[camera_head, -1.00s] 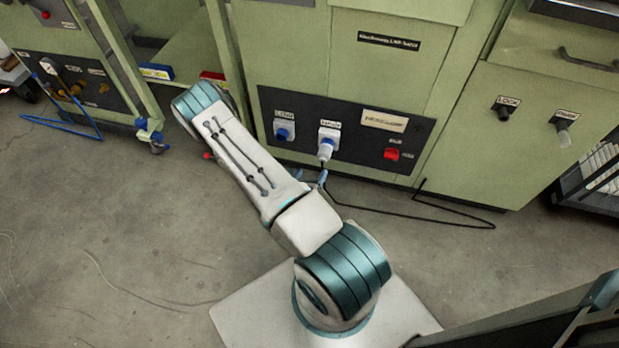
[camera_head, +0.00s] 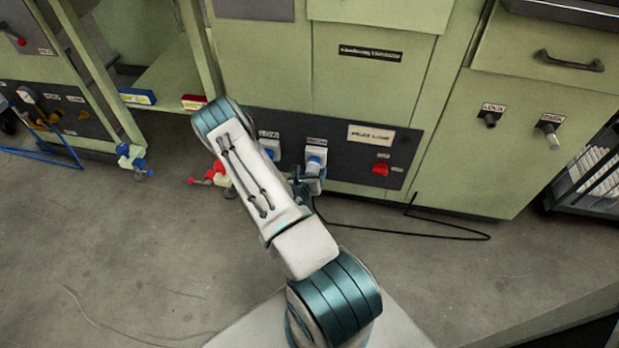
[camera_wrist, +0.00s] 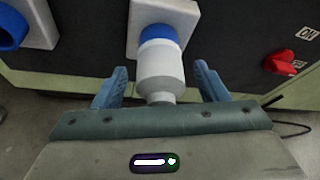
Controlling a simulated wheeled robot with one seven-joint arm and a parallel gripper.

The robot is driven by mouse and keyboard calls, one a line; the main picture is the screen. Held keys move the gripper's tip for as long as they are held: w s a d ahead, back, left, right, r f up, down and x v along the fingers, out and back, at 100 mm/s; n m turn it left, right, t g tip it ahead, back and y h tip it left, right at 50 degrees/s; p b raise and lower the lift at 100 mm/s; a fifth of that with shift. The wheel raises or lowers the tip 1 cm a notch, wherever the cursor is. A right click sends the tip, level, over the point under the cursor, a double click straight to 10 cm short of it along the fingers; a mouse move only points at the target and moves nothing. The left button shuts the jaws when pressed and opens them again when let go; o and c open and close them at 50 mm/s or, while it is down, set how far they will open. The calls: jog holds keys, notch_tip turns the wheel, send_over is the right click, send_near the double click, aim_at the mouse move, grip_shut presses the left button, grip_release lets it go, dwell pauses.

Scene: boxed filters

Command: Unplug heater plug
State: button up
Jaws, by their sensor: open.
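The heater plug (camera_wrist: 161,68) is white with a blue collar and sits in a white wall socket (camera_wrist: 133,30) on the dark panel. In the head view the plug (camera_head: 314,165) shows at the panel, partly hidden by my gripper. My gripper (camera_wrist: 158,80) is open in the wrist view. Its two blue fingers stand on either side of the plug's white body, with a visible gap on both sides. In the head view my gripper (camera_head: 308,183) is at the plug, mostly behind my arm.
A second socket with a blue cover (camera_wrist: 12,28) is to the left. A red switch (camera_head: 380,169) is to the right on the same panel. A black cable (camera_head: 400,233) lies on the floor to the right. A red-handled valve (camera_head: 208,178) is left of my arm.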

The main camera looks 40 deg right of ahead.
jog(key=shift+c, duration=0.4)
jog(key=c, duration=1)
jog(key=shift+c, duration=0.2)
jog(key=shift+s+a, duration=0.15)
jog(key=shift+s+a+p, duration=0.8)
jog(key=shift+s+a, duration=0.85)
jog(key=shift+a, duration=0.3)
jog(key=s+a+p, duration=0.1)
jog(key=s+a, duration=0.5)
jog(key=a, duration=0.1)
